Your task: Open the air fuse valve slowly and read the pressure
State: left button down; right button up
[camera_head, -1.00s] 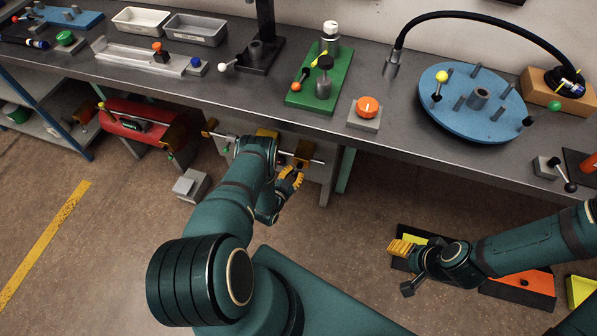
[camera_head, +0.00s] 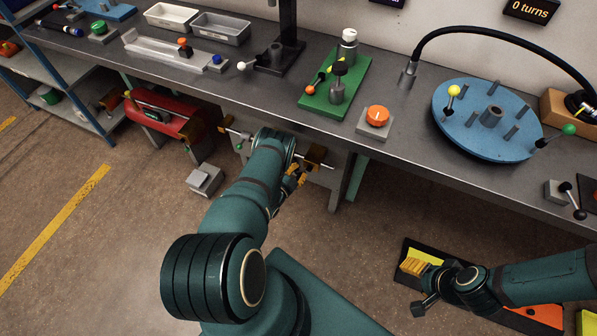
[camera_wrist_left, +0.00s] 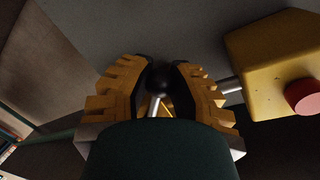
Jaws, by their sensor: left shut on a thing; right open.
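My left gripper (camera_head: 296,178) is below the bench's front edge, at a horizontal metal pipe (camera_head: 321,165) with brass-yellow fittings (camera_head: 316,155). In the left wrist view its two yellow ridged fingers are shut on a black ball knob (camera_wrist_left: 160,77) on a thin metal lever (camera_wrist_left: 155,106). A yellow block (camera_wrist_left: 270,62) with a red round button (camera_wrist_left: 303,97) stands right of the fingers. My left wrist hides part of the pipe in the head view. My right gripper (camera_head: 416,264) is open and empty at lower right, away from the pipe. I cannot make out a pressure gauge or reading.
The bench (camera_head: 200,87) overhangs the pipe. A red tank (camera_head: 165,117) and a grey box (camera_head: 204,179) are left of my arm. A wall display (camera_head: 532,9) reads "0 turns".

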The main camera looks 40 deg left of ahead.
pick_arm(q)
jog(key=shift+s+f, duration=0.1)
jog(key=shift+s, duration=0.05)
jog(key=c, duration=0.7)
grip_release()
jog(key=shift+c, duration=0.2)
jog(key=s+d+r, duration=0.1)
jog(key=s, duration=1)
jog(key=shift+s+r, duration=0.35)
jog(key=shift+s, duration=0.05)
